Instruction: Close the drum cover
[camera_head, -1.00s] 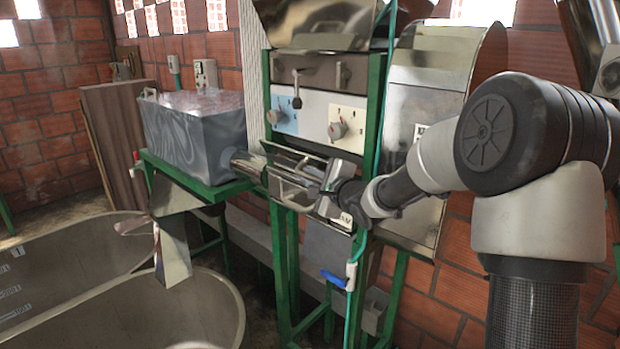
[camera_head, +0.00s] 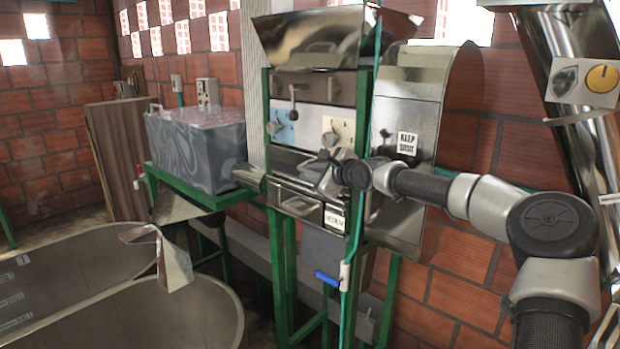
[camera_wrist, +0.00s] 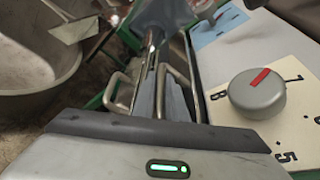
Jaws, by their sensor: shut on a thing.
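The drum cover appears to be the shiny metal flap (camera_head: 288,187) on the front of the green-framed machine, below the dial panels. My gripper (camera_head: 326,172) is at the flap, just below the dial with the yellowish plate. In the wrist view my gripper (camera_wrist: 160,95) is shut on the cover's metal handle (camera_wrist: 182,78), with another bent metal bar (camera_wrist: 117,92) beside it. The flap stands close to the machine's front; my gripper hides part of it, and I cannot tell whether it is fully flush.
A dial (camera_wrist: 257,92) with a red mark sits close to the right of my gripper. A metal hopper (camera_head: 310,38) tops the machine. A curved housing labelled "KEEP SHUT" (camera_head: 425,105) stands at right. A grey tank (camera_head: 197,150) and large basins (camera_head: 165,315) are at left.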

